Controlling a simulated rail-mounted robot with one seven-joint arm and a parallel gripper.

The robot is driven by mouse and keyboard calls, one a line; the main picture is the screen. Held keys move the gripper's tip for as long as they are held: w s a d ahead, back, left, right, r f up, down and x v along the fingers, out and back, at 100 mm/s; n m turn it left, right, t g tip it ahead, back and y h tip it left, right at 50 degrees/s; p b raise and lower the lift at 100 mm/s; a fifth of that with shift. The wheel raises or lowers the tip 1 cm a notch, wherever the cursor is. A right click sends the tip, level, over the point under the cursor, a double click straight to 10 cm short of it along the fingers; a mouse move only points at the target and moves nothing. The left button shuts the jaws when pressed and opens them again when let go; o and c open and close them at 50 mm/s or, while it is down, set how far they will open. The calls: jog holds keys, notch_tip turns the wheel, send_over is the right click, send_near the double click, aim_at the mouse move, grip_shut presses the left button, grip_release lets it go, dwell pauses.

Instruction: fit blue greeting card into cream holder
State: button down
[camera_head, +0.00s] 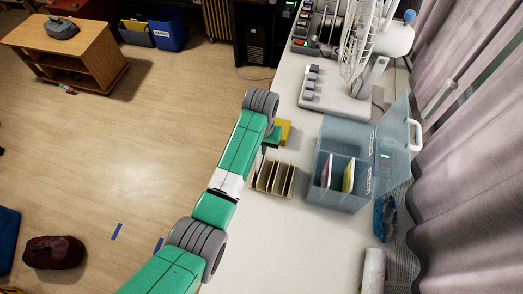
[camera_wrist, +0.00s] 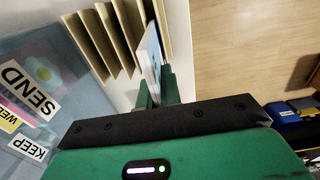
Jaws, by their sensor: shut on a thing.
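The cream holder (camera_head: 272,180) stands on the white counter, with upright dividers and open slots between them. It also shows at the top of the wrist view (camera_wrist: 102,42). My gripper (camera_wrist: 156,84) is shut on the blue greeting card (camera_wrist: 151,62), which shows pale blue and white, nearly edge-on. The card is beside the holder's rightmost divider in the wrist view; I cannot tell whether its far edge is inside a slot. In the head view my gripper (camera_head: 270,142) is just behind the holder, partly covered by my arm, and the card cannot be made out.
A clear blue box (camera_head: 340,190) with an open lid holds several cards right of the holder. Its labels show in the wrist view (camera_wrist: 30,90). A yellow object (camera_head: 284,129) lies behind my gripper. A fan (camera_head: 360,45) stands at the back.

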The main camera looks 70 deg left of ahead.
jog(key=shift+f, duration=1.05)
jog(key=shift+f, duration=0.2)
jog(key=c, duration=1.6)
grip_release()
notch_tip(320, 180, up, 12)
jog(key=shift+r, duration=0.25)
